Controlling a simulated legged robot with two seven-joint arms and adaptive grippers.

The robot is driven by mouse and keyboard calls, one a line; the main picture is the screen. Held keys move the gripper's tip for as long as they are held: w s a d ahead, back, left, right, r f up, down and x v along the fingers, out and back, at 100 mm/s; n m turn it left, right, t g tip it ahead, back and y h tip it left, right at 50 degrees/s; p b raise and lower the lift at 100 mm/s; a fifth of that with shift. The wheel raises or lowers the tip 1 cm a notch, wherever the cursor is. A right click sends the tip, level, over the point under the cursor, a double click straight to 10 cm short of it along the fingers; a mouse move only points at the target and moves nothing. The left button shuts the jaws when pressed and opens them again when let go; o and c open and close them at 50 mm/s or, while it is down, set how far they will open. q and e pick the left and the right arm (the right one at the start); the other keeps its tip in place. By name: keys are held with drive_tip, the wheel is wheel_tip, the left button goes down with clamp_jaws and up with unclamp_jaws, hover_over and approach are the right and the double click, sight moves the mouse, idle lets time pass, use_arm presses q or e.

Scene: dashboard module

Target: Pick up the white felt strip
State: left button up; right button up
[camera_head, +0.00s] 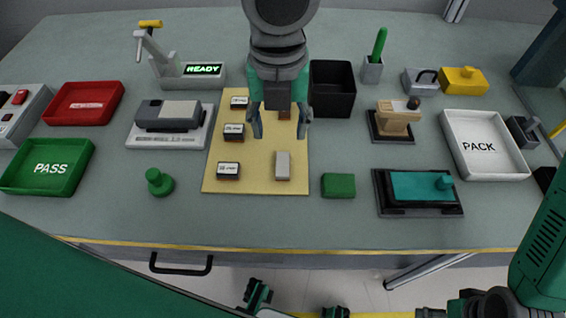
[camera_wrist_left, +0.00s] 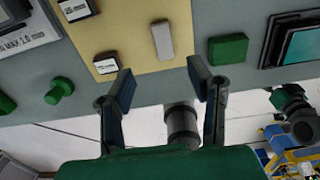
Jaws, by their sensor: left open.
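A pale, narrow strip (camera_head: 283,166), which looks like the white felt strip, lies on the right part of a tan board (camera_head: 256,184), near its front edge. In the left wrist view the strip (camera_wrist_left: 162,40) shows beyond the gap between the fingertips. My left gripper (camera_head: 281,122) points down over the board. Part of a brown piece (camera_head: 284,113) is hidden behind the gripper. Of my right arm only green and dark parts show at bottom right; its jaws cannot be made out.
Several labelled black blocks (camera_head: 234,132) line the board's left side. A green block (camera_head: 338,185) lies just right of the board, and a green knob (camera_head: 159,182) stands left. A black open box (camera_head: 332,89) stands behind. A teal-topped device (camera_head: 418,190) sits farther right. The table's front strip is clear.

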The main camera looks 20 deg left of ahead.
use_arm(q)
hover_over(283, 164)
wheel_tip(283, 164, down, 5)
drive_tip(key=shift+w+r+b, duration=0.15)
drive_tip(key=shift+b, duration=0.25)
wheel_tip(283, 164, down, 4)
drive_tip(key=shift+a+f+b, duration=0.1)
drive_tip(key=shift+f+b, duration=0.05)
drive_tip(key=shift+b, duration=0.4)
drive_tip(key=shift+f, duration=0.4)
drive_tip(key=c, duration=0.8)
